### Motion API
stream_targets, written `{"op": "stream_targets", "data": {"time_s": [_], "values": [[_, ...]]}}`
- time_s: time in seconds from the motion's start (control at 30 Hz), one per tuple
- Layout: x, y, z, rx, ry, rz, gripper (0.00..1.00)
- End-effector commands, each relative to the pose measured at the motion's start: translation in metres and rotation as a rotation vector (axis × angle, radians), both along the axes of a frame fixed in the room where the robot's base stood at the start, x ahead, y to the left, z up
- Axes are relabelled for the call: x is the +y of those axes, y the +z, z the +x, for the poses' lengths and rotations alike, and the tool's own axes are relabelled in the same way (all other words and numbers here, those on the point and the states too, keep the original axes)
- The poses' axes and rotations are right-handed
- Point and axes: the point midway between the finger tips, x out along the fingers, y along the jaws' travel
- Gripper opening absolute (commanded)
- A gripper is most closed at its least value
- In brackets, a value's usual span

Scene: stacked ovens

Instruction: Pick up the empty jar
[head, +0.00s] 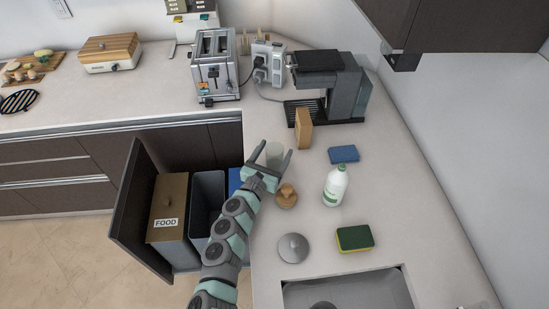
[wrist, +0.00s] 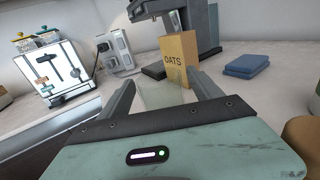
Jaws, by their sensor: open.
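The empty jar (head: 275,152) is a pale, see-through upright container near the counter's edge in the head view. In the wrist view the jar (wrist: 158,95) shows faintly between the two fingers, in front of the oats box. My gripper (head: 270,156) is open, with one finger on each side of the jar. In the wrist view my gripper (wrist: 158,88) also shows spread fingers. I cannot tell whether either finger touches the jar. The jar's lower part is hidden behind my gripper's body.
An oats box (head: 304,129) stands just behind the jar, before a coffee machine (head: 345,88). An open bin drawer (head: 207,190) is left below.

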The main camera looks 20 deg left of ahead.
Motion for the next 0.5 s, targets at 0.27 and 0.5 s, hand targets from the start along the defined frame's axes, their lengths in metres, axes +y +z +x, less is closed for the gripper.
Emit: {"op": "stream_targets", "data": {"time_s": [0.27,0.5], "values": [[0.0002,-0.0009,-0.0001,0.001,0.000,0.000,0.69],[0.0004,-0.0011,-0.0004,0.001,0.001,0.000,0.50]]}}
